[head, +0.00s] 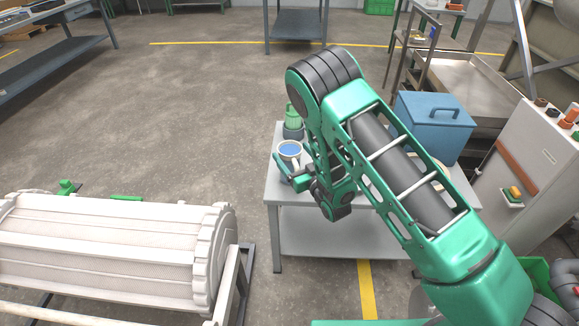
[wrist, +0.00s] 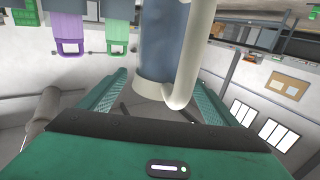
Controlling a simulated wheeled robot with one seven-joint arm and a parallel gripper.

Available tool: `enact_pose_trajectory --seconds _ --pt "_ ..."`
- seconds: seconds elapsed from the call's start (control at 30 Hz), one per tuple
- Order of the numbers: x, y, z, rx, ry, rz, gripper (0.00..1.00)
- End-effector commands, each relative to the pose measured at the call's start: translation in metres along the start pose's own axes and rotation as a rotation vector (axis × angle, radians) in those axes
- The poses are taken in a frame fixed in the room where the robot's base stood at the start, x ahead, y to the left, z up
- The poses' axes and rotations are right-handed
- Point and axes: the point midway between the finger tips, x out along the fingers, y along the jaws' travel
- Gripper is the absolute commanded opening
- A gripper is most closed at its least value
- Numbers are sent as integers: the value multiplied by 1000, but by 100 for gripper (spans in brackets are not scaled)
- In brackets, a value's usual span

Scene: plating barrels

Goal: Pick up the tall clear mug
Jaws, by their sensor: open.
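The tall clear mug (head: 289,149) stands near the left edge of the small grey table, its pale rim and blue inside showing from above. In the wrist view, which looks upside down, the mug (wrist: 158,45) has a see-through blue-grey body and a thick pale handle (wrist: 189,60). My gripper (head: 289,170) is open at the mug's near side. In the wrist view its two green fingers (wrist: 160,92) lie either side of the mug, with gaps showing; I cannot tell how deep the mug sits between them.
A green cup-like object (head: 293,115) stands just behind the mug. A purple one (wrist: 68,28) and a green one (wrist: 117,30) show beside it in the wrist view. A blue box (head: 430,125) is at the table's right. A white barrel (head: 110,245) lies at left.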

Motion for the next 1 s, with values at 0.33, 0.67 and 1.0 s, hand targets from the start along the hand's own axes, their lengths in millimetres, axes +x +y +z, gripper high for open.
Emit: enact_pose_trajectory --seconds 0.33,0.67,1.0 --pt "0 0 0 0 0 0 21" --pt "0 0 -2 -1 3 -1 0" --pt "0 -1 -26 -1 6 -2 0"
